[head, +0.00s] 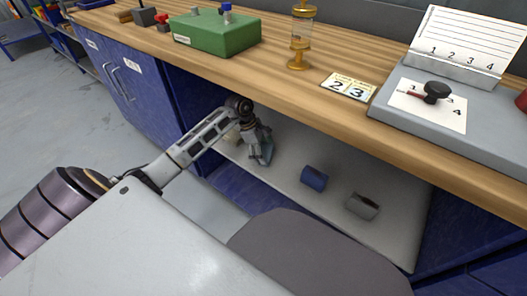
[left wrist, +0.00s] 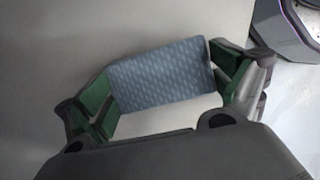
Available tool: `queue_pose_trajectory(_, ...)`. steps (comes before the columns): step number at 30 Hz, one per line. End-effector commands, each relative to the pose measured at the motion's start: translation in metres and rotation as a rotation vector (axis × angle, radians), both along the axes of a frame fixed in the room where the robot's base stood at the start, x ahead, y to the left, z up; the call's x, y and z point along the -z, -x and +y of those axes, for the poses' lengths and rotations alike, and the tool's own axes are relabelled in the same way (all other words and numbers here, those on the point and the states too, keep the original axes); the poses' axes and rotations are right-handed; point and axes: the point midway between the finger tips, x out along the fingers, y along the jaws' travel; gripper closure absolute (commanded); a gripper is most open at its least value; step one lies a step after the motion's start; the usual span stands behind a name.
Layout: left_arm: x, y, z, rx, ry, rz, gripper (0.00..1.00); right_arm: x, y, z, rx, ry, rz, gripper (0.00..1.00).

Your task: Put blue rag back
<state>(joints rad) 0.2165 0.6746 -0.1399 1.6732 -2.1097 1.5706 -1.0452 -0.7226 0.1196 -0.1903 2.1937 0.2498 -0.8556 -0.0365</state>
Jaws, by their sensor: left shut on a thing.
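My left gripper (head: 258,146) is over the pale shelf under the wooden worktop, toward the shelf's left end. It is shut on a blue rag (left wrist: 162,75). In the left wrist view the rag is a flat-faced, blue-grey patterned block, tilted slightly between the green-padded fingers. In the head view the rag (head: 266,155) shows only as a small blue-grey patch at the fingertips. I cannot tell whether it touches the shelf. My right gripper is not in view.
On the pale shelf (head: 290,185) lie a dark blue roll (head: 314,178) and a grey roll (head: 361,205), right of my gripper. The worktop edge (head: 300,111) overhangs the shelf. A green box (head: 217,35) and a glass-and-brass vessel (head: 300,40) stand on top.

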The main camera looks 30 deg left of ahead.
Motion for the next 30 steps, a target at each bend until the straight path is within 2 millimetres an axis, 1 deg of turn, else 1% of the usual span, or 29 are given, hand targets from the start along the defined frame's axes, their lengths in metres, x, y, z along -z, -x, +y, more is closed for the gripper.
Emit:
queue_pose_trajectory(1,0.001,0.000,0.000,0.000,0.000,0.000,0.05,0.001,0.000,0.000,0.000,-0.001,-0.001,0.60)
queue_pose_trajectory(2,0.001,0.000,0.000,0.000,0.000,0.000,0.01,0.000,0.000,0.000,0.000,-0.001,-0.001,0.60)
queue_pose_trajectory(3,0.001,0.000,0.000,0.000,0.000,0.000,0.00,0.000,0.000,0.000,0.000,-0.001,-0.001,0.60)
queue_pose_trajectory(18,-0.002,0.000,0.000,-0.001,0.001,0.000,0.00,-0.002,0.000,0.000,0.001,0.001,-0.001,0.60)
queue_pose_trajectory(23,-0.012,0.001,0.004,0.000,-0.002,0.000,0.00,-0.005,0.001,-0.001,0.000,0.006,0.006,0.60)
queue_pose_trajectory(28,-0.028,0.003,0.010,-0.001,-0.003,-0.001,0.00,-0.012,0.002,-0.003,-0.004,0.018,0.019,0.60)
queue_pose_trajectory(29,-0.032,0.004,0.012,-0.001,-0.002,0.000,0.00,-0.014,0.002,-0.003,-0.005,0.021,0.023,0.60)
queue_pose_trajectory(30,-0.036,0.004,0.013,-0.001,-0.002,0.000,0.00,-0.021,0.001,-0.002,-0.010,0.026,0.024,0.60)
